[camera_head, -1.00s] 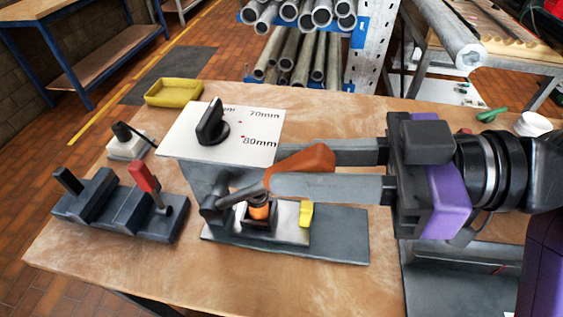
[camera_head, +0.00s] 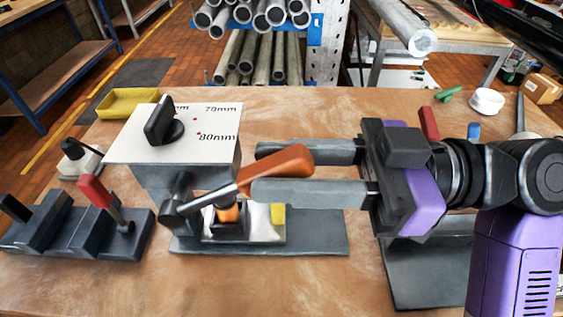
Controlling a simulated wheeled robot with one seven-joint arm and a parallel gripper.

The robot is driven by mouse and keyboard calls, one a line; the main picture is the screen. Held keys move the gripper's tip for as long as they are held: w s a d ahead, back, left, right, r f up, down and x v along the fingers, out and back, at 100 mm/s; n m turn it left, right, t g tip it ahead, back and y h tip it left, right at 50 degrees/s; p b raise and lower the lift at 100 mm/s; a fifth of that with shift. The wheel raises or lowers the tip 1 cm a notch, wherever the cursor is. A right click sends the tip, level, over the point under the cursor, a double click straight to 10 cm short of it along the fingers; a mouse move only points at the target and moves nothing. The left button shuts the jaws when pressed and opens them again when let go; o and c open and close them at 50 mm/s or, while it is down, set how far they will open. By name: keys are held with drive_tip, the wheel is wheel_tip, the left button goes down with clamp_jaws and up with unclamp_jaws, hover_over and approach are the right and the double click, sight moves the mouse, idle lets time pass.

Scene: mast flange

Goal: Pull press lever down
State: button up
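The press (camera_head: 310,240) stands on the workbench with a white-topped block. Its lever runs from a dark pivot at the left up to an orange handle (camera_head: 277,170), tilted upward to the right. My gripper (camera_head: 253,171) reaches in from the right. Its two grey fingers are apart, one on the far side and one on the near side of the handle. The near finger hides the handle's lower edge. A gap shows between the fingers to the right of the handle; contact cannot be told. An orange part (camera_head: 228,213) sits in the press below the lever.
A dark fixture with a red lever (camera_head: 95,191) stands left of the press. A yellow tray (camera_head: 130,102) lies behind it. A dark plate (camera_head: 430,275) lies below my gripper's body. White round item (camera_head: 486,101) and green item sit at the back right. Front bench is clear.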

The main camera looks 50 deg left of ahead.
drive_tip(key=shift+o, duration=0.9)
drive_tip(key=v, duration=0.7)
drive_tip(key=shift+w+d+b, duration=0.25)
drive_tip(key=shift+w+b, duration=0.05)
drive_tip(key=shift+b, duration=0.1)
